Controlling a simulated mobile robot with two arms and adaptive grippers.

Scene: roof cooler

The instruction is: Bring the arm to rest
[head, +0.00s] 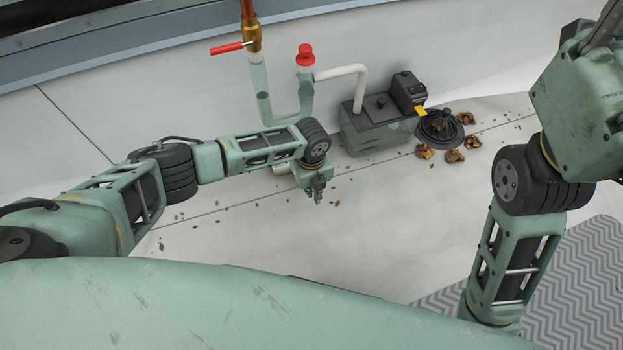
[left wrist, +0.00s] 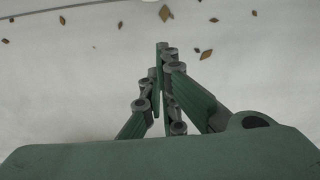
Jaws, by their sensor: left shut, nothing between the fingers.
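My left arm (head: 175,175) reaches in from the left, bent at the elbow and wrist. Its gripper (head: 318,198) points down over the pale floor, apart from anything else. In the left wrist view the left gripper (left wrist: 162,48) has its fingers together, with nothing between them. My right arm (head: 515,230) comes down at the right side of the head view. Its gripper is not in view.
A grey chevron mat (head: 575,280) lies at lower right. Floor between is mostly clear.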

